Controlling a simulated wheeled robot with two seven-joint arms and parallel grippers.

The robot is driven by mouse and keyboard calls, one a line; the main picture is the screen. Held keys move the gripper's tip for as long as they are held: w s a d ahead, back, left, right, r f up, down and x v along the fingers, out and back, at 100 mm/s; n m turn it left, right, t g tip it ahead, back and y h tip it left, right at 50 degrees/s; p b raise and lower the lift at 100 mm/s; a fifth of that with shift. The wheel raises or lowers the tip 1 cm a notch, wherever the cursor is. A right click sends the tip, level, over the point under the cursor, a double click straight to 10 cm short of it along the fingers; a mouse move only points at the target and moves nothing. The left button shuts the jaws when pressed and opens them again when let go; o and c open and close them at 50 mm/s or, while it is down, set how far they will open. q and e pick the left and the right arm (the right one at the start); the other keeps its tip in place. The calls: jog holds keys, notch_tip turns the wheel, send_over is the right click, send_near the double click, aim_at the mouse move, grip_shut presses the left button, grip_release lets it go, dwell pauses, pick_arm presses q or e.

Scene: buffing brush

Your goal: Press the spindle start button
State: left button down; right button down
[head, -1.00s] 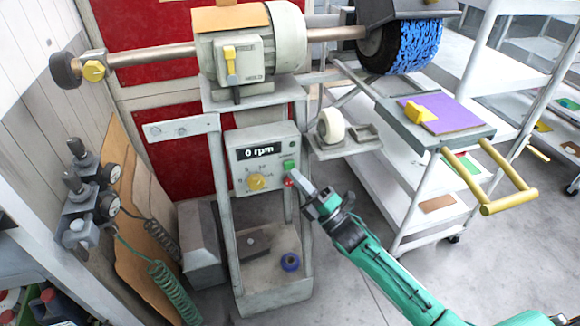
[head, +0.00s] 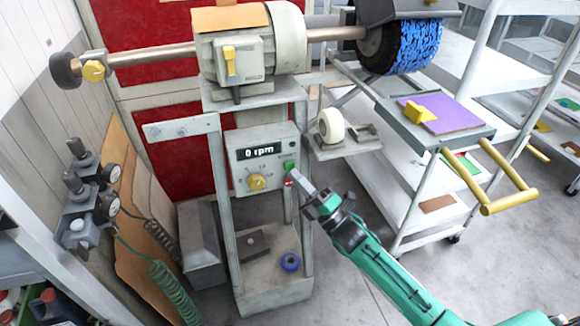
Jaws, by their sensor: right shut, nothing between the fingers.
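The control box (head: 262,158) is on the front of the machine stand, and its display reads 0 rpm. It has a yellow knob (head: 257,182), a green button (head: 290,167) at its right side and a red button (head: 289,183) below that. My right gripper (head: 297,173) is shut and empty. Its tip is at the green button's lower right in the picture and partly covers it. I cannot tell whether it touches the button. My left gripper is not in view.
The motor (head: 235,55) with a long shaft and a blue buffing brush (head: 413,45) is above the box. A small shelf with a white wheel (head: 330,125) juts out to the right. A white cart (head: 410,190) with yellow handles stands further right. Regulators with hoses (head: 85,205) are at left.

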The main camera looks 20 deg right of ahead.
jog(key=shift+w, duration=0.15)
dwell(0.4)
jog(key=shift+w, duration=0.25)
jog(key=shift+w+b, duration=0.4)
dwell(0.6)
dwell(0.4)
jog(key=shift+s+p, duration=0.3)
jog(key=shift+s, duration=0.5)
jog(key=shift+s, duration=0.1)
jog(key=s+p, duration=0.1)
jog(key=s, duration=0.4)
jog(key=shift+p, duration=0.3)
jog(key=shift+w+d, duration=0.1)
